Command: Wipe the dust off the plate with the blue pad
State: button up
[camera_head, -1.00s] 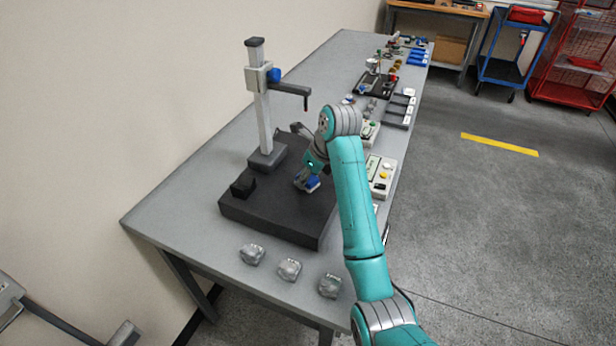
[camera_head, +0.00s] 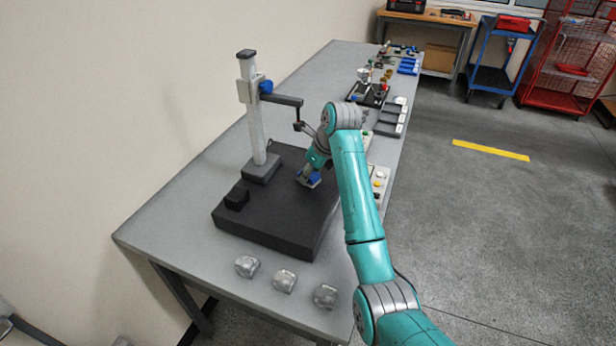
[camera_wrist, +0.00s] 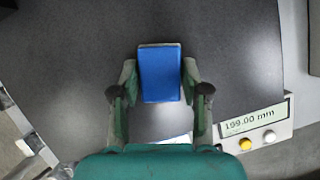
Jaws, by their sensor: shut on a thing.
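The plate (camera_head: 262,225) is a thick dark slab on the grey table. In the wrist view its dark, finely speckled surface (camera_wrist: 70,85) fills most of the picture. I cannot make out separate dust patches on it. My gripper (camera_wrist: 160,85) is shut on the blue pad (camera_wrist: 160,72), with one finger on each side. In the head view the blue pad (camera_head: 314,178) is low over the plate's right part. I cannot tell whether it touches the surface. My arm hides part of the plate's right edge.
A measuring column (camera_head: 253,120) with a side arm stands at the plate's back. A black block (camera_head: 237,196) sits on its left part. A readout box (camera_wrist: 252,128) showing 199.00 mm is beside the plate. Several metal parts (camera_head: 284,281) lie in front. The table's left strip is clear.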

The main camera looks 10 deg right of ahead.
jog(key=shift+w+d, duration=0.6)
jog(key=shift+w, duration=0.2)
jog(key=shift+w+d, duration=0.55)
jog(key=shift+w, duration=0.25)
jog(key=shift+r, duration=0.1)
jog(key=shift+r, duration=2.95)
jog(key=shift+r, duration=0.15)
jog(key=shift+r, duration=1.4)
